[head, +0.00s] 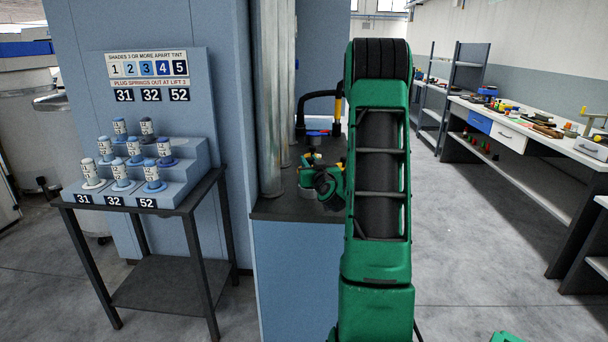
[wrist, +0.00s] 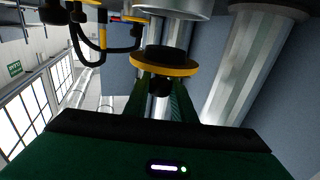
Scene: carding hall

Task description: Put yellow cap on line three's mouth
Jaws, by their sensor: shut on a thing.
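The yellow cap (wrist: 163,70), a yellow-rimmed disc with a black middle, is held at the tips of my gripper (wrist: 160,88) in the wrist view. My gripper is shut on it. A grey metal pipe end (wrist: 172,9) is just beyond the cap at the top of the wrist view, with the two apart in the picture. I cannot tell which line it belongs to. In the head view my gripper is mostly hidden behind my green arm, above the blue cabinet's dark top (head: 285,208), and the cap cannot be made out clearly.
Vertical metal pipes (head: 268,100) stand close left of my gripper. A black bent hose (head: 316,95) and a yellow-and-black fitting (head: 337,115) are behind it. A stand with labelled bobbins (head: 121,170) is at left, a cluttered workbench (head: 525,130) at right. Floor between is clear.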

